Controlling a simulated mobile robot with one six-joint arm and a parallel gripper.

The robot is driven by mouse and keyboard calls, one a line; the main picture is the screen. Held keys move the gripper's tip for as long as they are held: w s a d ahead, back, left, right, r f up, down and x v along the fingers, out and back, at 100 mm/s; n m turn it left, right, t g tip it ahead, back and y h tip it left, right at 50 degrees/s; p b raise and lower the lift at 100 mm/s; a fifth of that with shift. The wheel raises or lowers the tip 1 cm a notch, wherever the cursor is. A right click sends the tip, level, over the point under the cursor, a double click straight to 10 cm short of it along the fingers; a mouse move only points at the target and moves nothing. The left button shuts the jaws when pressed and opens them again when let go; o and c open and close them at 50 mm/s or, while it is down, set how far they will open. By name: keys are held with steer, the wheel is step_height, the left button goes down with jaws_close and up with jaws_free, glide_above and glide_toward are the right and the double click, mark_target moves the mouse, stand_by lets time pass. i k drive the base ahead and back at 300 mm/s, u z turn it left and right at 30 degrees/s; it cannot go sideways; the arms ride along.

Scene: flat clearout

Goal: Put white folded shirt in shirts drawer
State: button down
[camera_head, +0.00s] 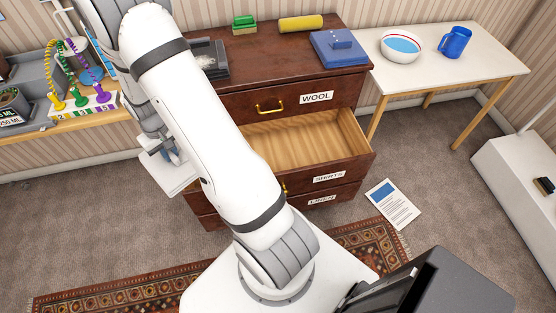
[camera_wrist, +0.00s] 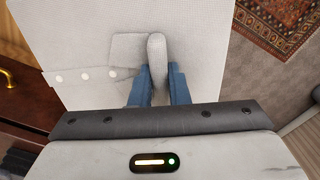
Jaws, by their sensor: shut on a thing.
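The white folded shirt (camera_head: 172,180) hangs in the air left of the dresser, partly behind my arm. In the wrist view the shirt (camera_wrist: 95,40) fills the upper middle, with a pocket patch and a row of buttons. My gripper (camera_wrist: 160,82) has its blue fingers shut on a raised fold of the shirt; in the head view the gripper (camera_head: 163,152) is mostly hidden by my arm. The shirts drawer (camera_head: 329,178), labelled SHIRTS, is pulled open, and its visible inside is bare wood. My arm hides the drawer's left part.
The wool drawer (camera_head: 316,98) above and the linen drawer (camera_head: 322,199) below look shut. A blue folded garment (camera_head: 338,47), a yellow roll (camera_head: 300,23) and a green brush (camera_head: 244,25) lie on the dresser top. A printed sheet (camera_head: 392,203) lies on the floor at right.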

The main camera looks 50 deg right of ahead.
mark_target(276, 169)
steer(key=z, duration=1.25)
steer(key=k, duration=0.85)
steer(key=i, duration=0.85)
steer(key=u, duration=0.05)
